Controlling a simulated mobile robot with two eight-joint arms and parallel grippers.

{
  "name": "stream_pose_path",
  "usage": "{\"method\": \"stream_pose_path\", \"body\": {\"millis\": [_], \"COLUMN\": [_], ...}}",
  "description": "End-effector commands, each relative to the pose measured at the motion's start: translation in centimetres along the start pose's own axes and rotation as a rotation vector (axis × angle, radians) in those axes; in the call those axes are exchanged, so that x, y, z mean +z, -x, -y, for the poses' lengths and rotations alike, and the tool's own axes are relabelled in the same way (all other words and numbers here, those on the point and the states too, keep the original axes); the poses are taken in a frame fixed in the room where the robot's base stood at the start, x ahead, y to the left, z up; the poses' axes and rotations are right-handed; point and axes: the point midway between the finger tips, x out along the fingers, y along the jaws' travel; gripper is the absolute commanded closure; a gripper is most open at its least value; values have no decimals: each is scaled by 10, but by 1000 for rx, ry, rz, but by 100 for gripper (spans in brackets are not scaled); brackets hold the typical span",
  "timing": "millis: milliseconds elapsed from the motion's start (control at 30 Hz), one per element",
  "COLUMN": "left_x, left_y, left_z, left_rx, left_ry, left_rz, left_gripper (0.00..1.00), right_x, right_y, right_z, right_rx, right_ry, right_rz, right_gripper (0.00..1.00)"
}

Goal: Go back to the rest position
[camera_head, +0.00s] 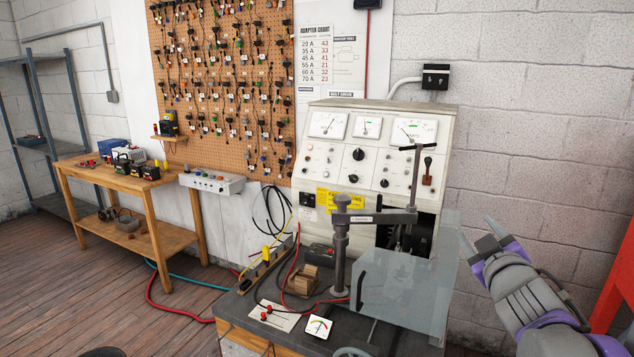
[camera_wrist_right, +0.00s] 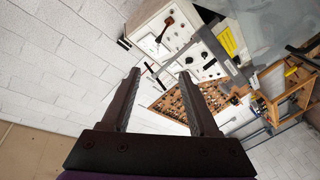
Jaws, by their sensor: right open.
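My right gripper (camera_head: 481,238) is in the head view at the right, raised beside the test bench and in front of the block wall. Its two fingers are apart with nothing between them. In the right wrist view the right gripper (camera_wrist_right: 160,85) also shows open and empty, with the bench panel beyond its fingertips. The test bench (camera_head: 372,155) has dials, knobs and a clear guard (camera_head: 395,285) at its front right. The guard is a little left of the gripper, and a gap shows between them. My left gripper is not in view.
A wooden table (camera_head: 130,176) with batteries stands at the left, beside a grey metal shelf (camera_head: 40,120). A pegboard (camera_head: 225,90) with many hanging leads is on the wall. A red object (camera_head: 617,275) is at the far right edge. The wood floor (camera_head: 80,290) at the left is mostly clear.

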Motion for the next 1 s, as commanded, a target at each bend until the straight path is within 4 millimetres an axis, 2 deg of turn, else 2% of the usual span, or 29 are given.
{"method": "stream_pose_path", "body": {"millis": [33,167,267,400,500,600,700,800,1000], "left_x": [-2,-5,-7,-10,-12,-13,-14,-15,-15], "left_y": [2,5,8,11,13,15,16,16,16], "left_z": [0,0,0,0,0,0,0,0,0], "left_rx": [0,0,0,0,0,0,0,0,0], "left_ry": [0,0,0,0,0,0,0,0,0], "left_rz": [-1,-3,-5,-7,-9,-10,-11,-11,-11], "left_gripper": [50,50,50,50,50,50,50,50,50], "right_x": [16,62,98,150,182,205,220,229,232], "right_y": [14,46,78,136,183,226,259,280,290], "right_z": [16,55,93,160,208,248,277,294,302], "right_rx": [-7,-34,-78,-181,-275,-366,-440,-487,-511], "right_ry": [-48,-166,-253,-374,-442,-493,-523,-540,-547], "right_rz": [59,224,355,555,691,802,884,932,957], "right_gripper": [39,39,39,39,39,39,39,39,39]}}
